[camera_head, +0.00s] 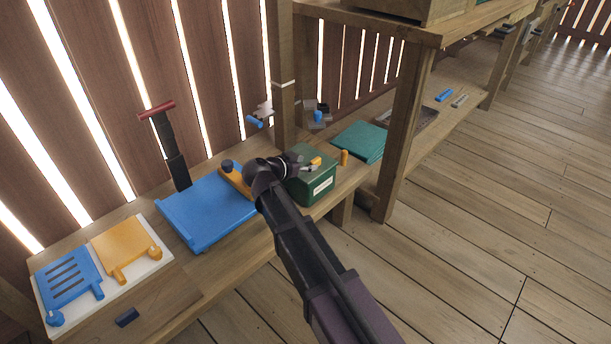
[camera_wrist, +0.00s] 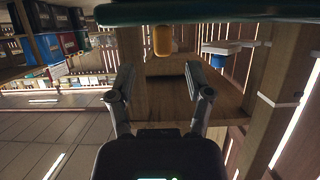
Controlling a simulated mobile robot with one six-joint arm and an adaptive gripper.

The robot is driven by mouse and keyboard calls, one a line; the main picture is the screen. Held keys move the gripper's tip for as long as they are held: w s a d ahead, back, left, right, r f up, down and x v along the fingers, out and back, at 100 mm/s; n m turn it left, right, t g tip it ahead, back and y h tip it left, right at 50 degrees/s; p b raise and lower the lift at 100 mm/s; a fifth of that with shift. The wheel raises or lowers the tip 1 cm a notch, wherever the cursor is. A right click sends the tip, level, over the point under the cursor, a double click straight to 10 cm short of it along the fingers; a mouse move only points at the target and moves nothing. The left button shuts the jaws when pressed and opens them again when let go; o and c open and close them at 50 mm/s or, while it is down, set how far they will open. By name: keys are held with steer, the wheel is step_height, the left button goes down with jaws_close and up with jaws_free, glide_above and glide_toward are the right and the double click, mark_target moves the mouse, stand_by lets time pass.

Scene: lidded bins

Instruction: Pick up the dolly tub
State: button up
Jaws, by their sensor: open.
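No label that I can read says which thing is the dolly tub. A green box (camera_head: 313,186) with a white label and orange part on top stands on the bench, under and beside my gripper (camera_head: 311,168). In the wrist view my gripper (camera_wrist: 161,95) is open, with its fingers spread and nothing between them. A dark green edge (camera_wrist: 190,12) crosses the top of that view, with an orange cylinder (camera_wrist: 162,40) below it. My arm hides part of the box's left side.
A blue tray (camera_head: 208,212) lies left of the box, with a black post (camera_head: 168,145) behind it. A green flat panel (camera_head: 360,141) and an orange peg (camera_head: 344,157) lie to the right. A wooden leg (camera_head: 403,130) rises there. The right floor is clear.

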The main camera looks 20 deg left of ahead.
mark_target(311, 163)
steer(key=b+x, duration=0.1)
steer(key=x, duration=0.2)
steer(key=shift+w+a+f+b, duration=0.1)
steer(key=shift+w+f+b, duration=0.1)
steer(key=shift+f+b, duration=0.2)
steer(key=shift+x, duration=0.8)
steer(key=shift+r, duration=0.15)
jaws_close()
